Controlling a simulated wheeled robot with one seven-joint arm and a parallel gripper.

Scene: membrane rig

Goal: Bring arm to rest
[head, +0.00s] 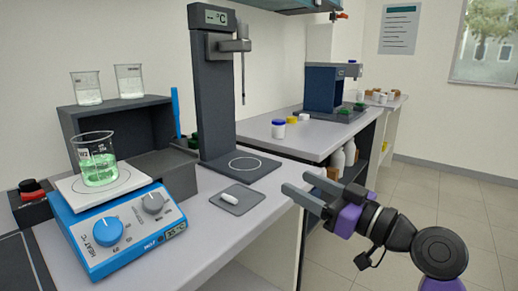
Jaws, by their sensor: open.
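My gripper (304,193) is in the head view right of the middle, at the end of my arm, which reaches in from the lower right. Its two grey fingers are apart with nothing between them. They point left, near the right edge of the near bench (222,222). The small grey pad (228,207) with a white stir bar (229,198) on it lies on the bench to the left of the fingers, apart from them.
A blue hotplate (118,237) stands on the left with a beaker of green liquid (100,170) on it. A tall dark stand (212,100) with a probe rises behind the pad. A second bench (310,140) holds bottles and a blue device (325,90). Floor at right is clear.

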